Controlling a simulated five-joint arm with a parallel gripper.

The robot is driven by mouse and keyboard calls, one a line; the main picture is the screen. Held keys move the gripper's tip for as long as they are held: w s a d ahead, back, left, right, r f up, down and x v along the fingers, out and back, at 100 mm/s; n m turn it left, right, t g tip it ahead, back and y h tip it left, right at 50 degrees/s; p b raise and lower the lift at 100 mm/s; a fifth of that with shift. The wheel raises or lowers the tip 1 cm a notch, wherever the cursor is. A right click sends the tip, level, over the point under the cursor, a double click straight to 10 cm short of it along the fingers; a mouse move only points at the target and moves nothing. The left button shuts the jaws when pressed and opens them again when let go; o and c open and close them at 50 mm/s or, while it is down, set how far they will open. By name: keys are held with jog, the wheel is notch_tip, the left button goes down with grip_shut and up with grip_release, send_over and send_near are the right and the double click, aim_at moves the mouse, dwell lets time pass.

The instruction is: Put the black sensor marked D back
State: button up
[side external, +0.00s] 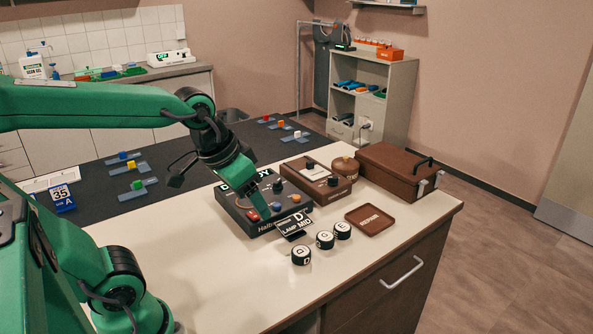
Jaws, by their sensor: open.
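Three short black round sensors with white lettered tops stand on the pale counter. The nearest sensor (301,257) has a letter that may be D, but I cannot read it surely. The middle sensor (325,240) looks marked G, and the farthest sensor (342,230) looks marked E. A small black sign (295,224) reading "D" and "LAMP MID" stands at the front of a dark control box (233,208) with coloured knobs. My gripper (262,207) is open, low over this box, behind and left of the sensors. Its fingertips are small and partly hidden; I see nothing held.
A brown tray labelled REPAIR (370,220) lies right of the sensors. A brown box with knobs (316,181), a round brown pot (346,167) and a brown case (402,170) stand behind. The counter's front is clear. A blue "35" card (62,198) stands left.

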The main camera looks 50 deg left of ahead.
jog(key=shift+s+d+t, duration=0.15)
jog(key=shift+s+t, duration=0.1)
jog(key=shift+s, duration=0.6)
jog(key=shift+s+d+t, duration=0.1)
jog(key=shift+s+t, duration=0.15)
jog(key=shift+s, duration=0.55)
